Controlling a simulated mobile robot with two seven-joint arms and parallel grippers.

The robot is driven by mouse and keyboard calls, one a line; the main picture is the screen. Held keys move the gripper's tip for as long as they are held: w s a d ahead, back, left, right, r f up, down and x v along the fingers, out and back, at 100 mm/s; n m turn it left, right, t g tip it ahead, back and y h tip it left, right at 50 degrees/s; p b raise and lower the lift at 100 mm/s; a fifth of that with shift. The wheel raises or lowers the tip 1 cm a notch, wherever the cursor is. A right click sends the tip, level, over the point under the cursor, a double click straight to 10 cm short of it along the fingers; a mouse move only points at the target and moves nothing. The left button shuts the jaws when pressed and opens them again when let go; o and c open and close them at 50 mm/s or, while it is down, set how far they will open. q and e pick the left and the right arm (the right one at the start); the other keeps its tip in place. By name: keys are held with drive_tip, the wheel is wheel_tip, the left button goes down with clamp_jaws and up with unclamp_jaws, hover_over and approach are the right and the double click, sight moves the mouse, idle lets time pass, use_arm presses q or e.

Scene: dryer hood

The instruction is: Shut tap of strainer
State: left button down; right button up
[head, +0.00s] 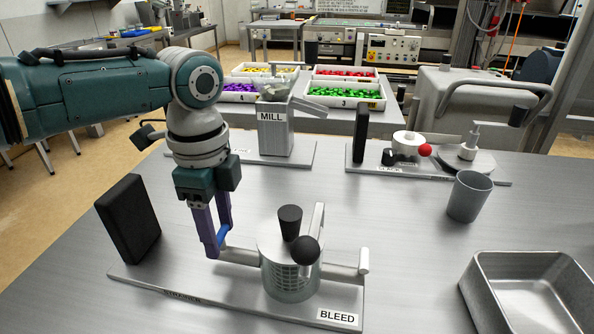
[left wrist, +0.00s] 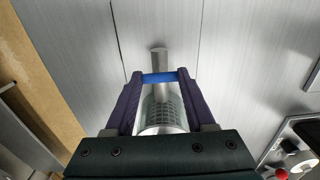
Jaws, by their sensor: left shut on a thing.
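The strainer (head: 290,275) is a grey cylinder with a perforated side, standing on a metal plate marked BLEED. Black knobs (head: 290,220) sit on its top. A short pipe (head: 240,257) leaves its left side and also shows in the left wrist view (left wrist: 158,58). A blue tap handle (head: 223,236) sits over this pipe. My left gripper (head: 219,245) points down at the pipe, its purple fingers shut on the blue handle. In the left wrist view the blue handle (left wrist: 160,77) spans crosswise between the fingertips. My right gripper is not in view.
A black upright block (head: 128,220) stands at the plate's left rear. A grey cup (head: 469,197) and a metal tray (head: 525,290) stand to the right. The MILL unit (head: 275,128) and another fixture with a red knob (head: 425,150) stand behind. Bare tabletop lies between.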

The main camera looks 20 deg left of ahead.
sight(219, 234)
use_arm(q)
drive_tip(key=shift+m, duration=0.3)
idle(0.4)
drive_tip(key=shift+c, duration=1.2)
unclamp_jaws()
wheel_tip(219, 234, up, 10)
drive_tip(key=p, duration=0.1)
